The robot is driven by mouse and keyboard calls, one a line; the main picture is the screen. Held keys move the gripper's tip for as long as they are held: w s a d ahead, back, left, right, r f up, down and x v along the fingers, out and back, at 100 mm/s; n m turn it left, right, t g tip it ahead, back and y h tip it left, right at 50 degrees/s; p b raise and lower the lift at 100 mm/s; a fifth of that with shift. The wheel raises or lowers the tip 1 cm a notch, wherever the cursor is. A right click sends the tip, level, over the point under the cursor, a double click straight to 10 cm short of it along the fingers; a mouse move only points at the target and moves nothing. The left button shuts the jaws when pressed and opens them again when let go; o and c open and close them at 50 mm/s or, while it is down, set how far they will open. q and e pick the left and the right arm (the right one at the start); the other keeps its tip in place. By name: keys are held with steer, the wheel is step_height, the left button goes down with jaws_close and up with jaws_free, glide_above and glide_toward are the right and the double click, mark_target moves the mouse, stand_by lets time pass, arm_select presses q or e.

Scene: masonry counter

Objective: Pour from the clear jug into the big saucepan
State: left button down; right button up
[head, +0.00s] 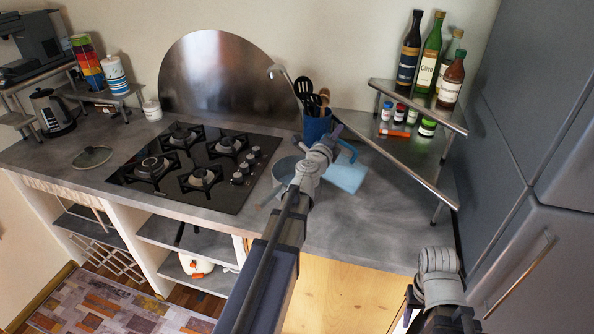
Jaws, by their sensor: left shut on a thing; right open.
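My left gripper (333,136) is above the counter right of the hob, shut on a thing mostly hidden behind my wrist. A blue curved edge (349,150) beside the fingers looks like part of the clear jug. A round grey-blue vessel (284,170), apparently the big saucepan, stands on the counter left of my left wrist and is partly hidden by my arm. I cannot make out the jug's spout or contents. My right gripper (411,304) is low at the lower right, open and apart from these things, with its fingers partly hidden.
A light blue flat item (347,177) lies right of my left wrist. A blue utensil pot (316,126) stands behind. A corner shelf (415,140) with bottles and jars is at the right. The hob (205,178) is left; a glass lid (92,157) lies beyond it.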

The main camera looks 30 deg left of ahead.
arm_select(q)
steer(key=shift+s+a+r+n+p, duration=0.1)
steer(key=shift+a+r+n+p, duration=0.2)
steer(key=shift+a, duration=0.3)
steer(key=shift+a+r+n+p, duration=0.15)
steer(key=shift+a+n, duration=0.15)
steer(key=shift+a, duration=0.3)
arm_select(e)
steer(key=shift+s+a+r, duration=0.1)
steer(key=shift+a+r, duration=0.35)
steer(key=shift+a, duration=0.25)
stand_by(2.1)
